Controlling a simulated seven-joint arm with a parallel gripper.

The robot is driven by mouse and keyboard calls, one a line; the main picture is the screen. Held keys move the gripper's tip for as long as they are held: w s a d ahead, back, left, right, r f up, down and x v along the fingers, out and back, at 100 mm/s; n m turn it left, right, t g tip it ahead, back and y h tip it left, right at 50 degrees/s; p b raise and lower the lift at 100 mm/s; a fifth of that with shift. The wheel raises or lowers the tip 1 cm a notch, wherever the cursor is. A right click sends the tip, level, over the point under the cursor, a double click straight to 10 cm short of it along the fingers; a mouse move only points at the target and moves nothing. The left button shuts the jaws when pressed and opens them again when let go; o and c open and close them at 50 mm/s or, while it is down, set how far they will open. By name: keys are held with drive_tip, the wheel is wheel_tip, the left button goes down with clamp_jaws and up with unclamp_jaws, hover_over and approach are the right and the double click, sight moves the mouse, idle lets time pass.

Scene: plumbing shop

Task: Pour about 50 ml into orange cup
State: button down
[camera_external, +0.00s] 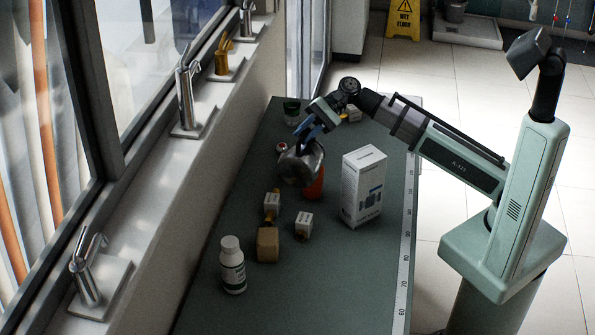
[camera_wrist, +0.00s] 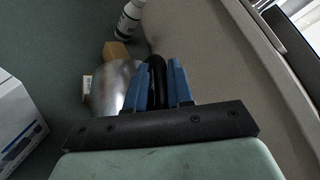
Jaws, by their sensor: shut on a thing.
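My gripper (camera_external: 312,128) is shut on the dark handle of a metal pitcher (camera_external: 296,169). The pitcher is tilted in the external view, just above and in front of the orange cup (camera_external: 315,186). The cup stands on the bench, and the pitcher hides part of it. In the wrist view my blue fingers (camera_wrist: 163,85) close around the black handle, with the silver pitcher body (camera_wrist: 112,90) to their left. The orange cup does not show there. I cannot see any liquid or the level in the cup.
A white box (camera_external: 363,186) stands right of the cup. A white bottle (camera_external: 232,264), a cardboard block (camera_external: 268,245) and small labelled fittings (camera_external: 304,224) are nearer on the green bench (camera_external: 330,285). Faucets line the window sill at left.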

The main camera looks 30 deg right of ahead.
sight(298, 144)
drive_tip(key=a, duration=0.1)
drive_tip(key=s+a+f+h, duration=0.1)
drive_tip(key=s+a+h, duration=0.1)
drive_tip(key=a, duration=0.1)
drive_tip(key=shift+s+f+n+t, duration=0.15)
drive_tip(key=shift+f+n+t, duration=0.05)
drive_tip(key=shift+n+t, duration=0.1)
drive_tip(key=shift+s+a+f+t+h+b, duration=0.25)
drive_tip(key=shift+s+a+f+h, duration=0.1)
drive_tip(key=shift+a+f+h, duration=0.15)
drive_tip(key=shift+s+a+f+t+h+b, duration=0.1)
drive_tip(key=shift+s+a+f+t+h, duration=0.25)
drive_tip(key=shift+a, duration=0.2)
drive_tip(key=shift+s+a+f+n+t+h+b, duration=0.15)
drive_tip(key=shift+s+a+f+n+h, duration=0.1)
drive_tip(key=shift+a+f+h, duration=0.3)
drive_tip(key=shift+s+a+f+n+t+h+b, duration=0.15)
drive_tip(key=shift+s+a+f+h, duration=0.1)
drive_tip(key=shift+a+f+h, duration=0.25)
drive_tip(key=shift+f, duration=0.2)
